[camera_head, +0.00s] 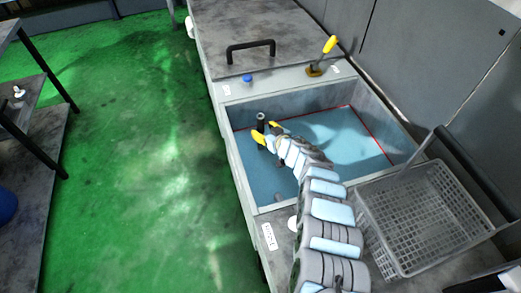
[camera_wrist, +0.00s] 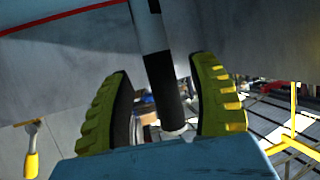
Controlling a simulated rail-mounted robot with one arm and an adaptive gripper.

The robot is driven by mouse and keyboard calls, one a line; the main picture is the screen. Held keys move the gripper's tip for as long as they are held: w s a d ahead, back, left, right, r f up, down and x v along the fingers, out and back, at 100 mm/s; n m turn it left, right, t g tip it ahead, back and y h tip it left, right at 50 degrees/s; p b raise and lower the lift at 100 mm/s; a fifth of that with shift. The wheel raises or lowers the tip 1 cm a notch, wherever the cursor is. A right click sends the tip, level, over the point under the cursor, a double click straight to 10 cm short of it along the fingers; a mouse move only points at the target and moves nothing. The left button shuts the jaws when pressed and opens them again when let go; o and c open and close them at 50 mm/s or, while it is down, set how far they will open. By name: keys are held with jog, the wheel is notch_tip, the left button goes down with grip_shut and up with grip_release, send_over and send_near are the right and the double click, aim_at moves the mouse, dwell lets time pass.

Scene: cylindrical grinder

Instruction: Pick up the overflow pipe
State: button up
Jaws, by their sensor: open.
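The overflow pipe (camera_head: 261,119) is a slim dark upright tube inside the tank of blue liquid, near its left wall. My gripper (camera_head: 267,131) reaches into the tank, its yellow fingertips close around the pipe below its top. In the wrist view the dark pipe (camera_wrist: 160,85), with a light end, lies between the two yellow-green fingers of my gripper (camera_wrist: 162,95). The fingers are open, with a gap visible on both sides of the pipe. The pipe's lower part is partly hidden by my gripper in the head view.
The tank's grey rim (camera_head: 239,172) surrounds the gripper. A grey mesh basket (camera_head: 415,215) sits at the right. A yellow-handled lever (camera_head: 328,46), a blue knob (camera_head: 247,79) and a lid with a black handle (camera_head: 250,46) are behind. The green floor is clear.

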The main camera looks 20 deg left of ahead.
jog(key=shift+b+x, duration=0.65)
jog(key=shift+x, duration=0.5)
grip_shut()
